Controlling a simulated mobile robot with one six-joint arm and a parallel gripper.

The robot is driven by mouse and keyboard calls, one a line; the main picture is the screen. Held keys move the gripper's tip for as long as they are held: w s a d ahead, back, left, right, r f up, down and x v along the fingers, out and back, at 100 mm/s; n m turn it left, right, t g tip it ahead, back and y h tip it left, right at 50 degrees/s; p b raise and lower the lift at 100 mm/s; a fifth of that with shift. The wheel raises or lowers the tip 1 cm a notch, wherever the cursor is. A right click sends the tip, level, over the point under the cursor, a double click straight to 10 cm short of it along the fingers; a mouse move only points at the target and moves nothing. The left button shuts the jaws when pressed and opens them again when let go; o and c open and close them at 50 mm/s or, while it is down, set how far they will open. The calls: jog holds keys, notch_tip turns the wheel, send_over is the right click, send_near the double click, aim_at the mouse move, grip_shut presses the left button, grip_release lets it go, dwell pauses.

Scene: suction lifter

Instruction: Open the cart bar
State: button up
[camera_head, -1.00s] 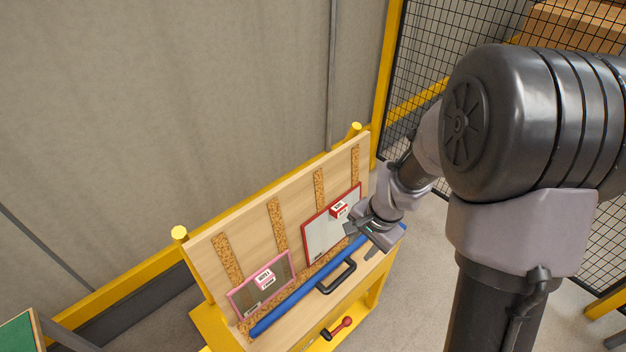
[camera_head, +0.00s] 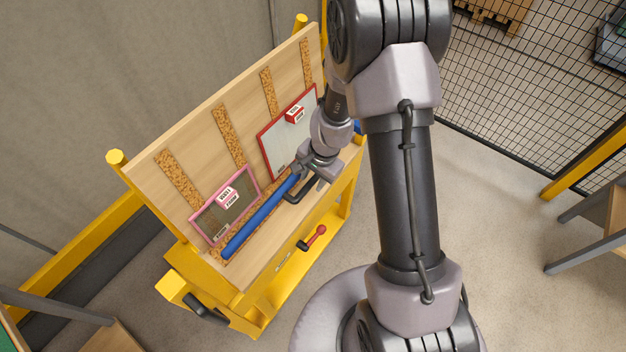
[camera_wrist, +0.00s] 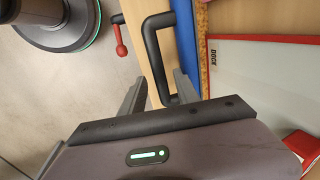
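The cart bar (camera_head: 250,224) is a long blue bar along the lower front of a wooden panel on the yellow cart. A black U-shaped handle (camera_head: 297,196) is fixed to it. My gripper (camera_head: 318,174) is at the right part of the handle and hides some of the bar there. In the wrist view my gripper (camera_wrist: 161,76) is open, with one finger on each side of the near part of the handle (camera_wrist: 152,50). A gap shows between the handle and the left finger. The blue bar (camera_wrist: 189,45) lies just right of the fingers.
A pink-framed panel (camera_head: 207,220) and a red-framed panel (camera_head: 277,150) lean on the board behind the bar. A red-and-black lever (camera_head: 318,233) is on the cart's front. Mesh fencing (camera_head: 520,100) stands at the right.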

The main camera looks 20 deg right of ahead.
grip_shut()
dwell(1.4)
